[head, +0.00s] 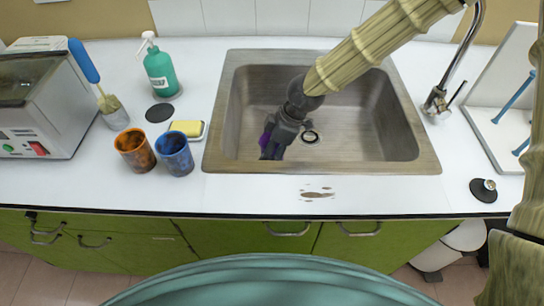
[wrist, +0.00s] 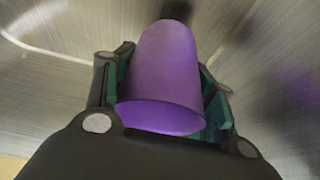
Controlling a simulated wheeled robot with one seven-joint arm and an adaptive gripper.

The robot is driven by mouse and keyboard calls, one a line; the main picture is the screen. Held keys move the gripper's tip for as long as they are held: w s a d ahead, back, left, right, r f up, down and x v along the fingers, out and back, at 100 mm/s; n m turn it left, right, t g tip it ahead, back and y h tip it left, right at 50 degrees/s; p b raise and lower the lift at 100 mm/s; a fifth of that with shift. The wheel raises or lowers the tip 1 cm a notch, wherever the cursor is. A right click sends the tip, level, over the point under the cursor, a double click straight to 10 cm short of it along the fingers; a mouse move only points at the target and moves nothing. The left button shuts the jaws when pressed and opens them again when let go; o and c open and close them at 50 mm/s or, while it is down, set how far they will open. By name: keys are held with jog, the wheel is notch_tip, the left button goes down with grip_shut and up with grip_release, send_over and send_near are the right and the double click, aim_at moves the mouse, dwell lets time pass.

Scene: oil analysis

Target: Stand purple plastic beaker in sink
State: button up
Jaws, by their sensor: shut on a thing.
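The purple plastic beaker (wrist: 165,75) is between the fingers of my gripper (wrist: 165,92) in the wrist view, its rim nearest the camera. My gripper is shut on it, with the green finger pads on either side. In the head view my gripper (head: 276,140) reaches down into the steel sink (head: 350,140), in its left front part. Only a small bit of the purple beaker (head: 265,139) shows there; the gripper hides the rest. I cannot tell whether the beaker touches the sink floor.
An orange beaker (head: 135,150) and a blue beaker (head: 175,152) stand left of the sink. The tap (head: 437,100) stands at the right. The sink's right half is clear.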

jog(key=shift+f, duration=2.05)
jog(key=o, duration=1.3)
jog(key=shift+s, duration=0.1)
jog(key=v, duration=1.2)
jog(key=shift+r, duration=0.1)
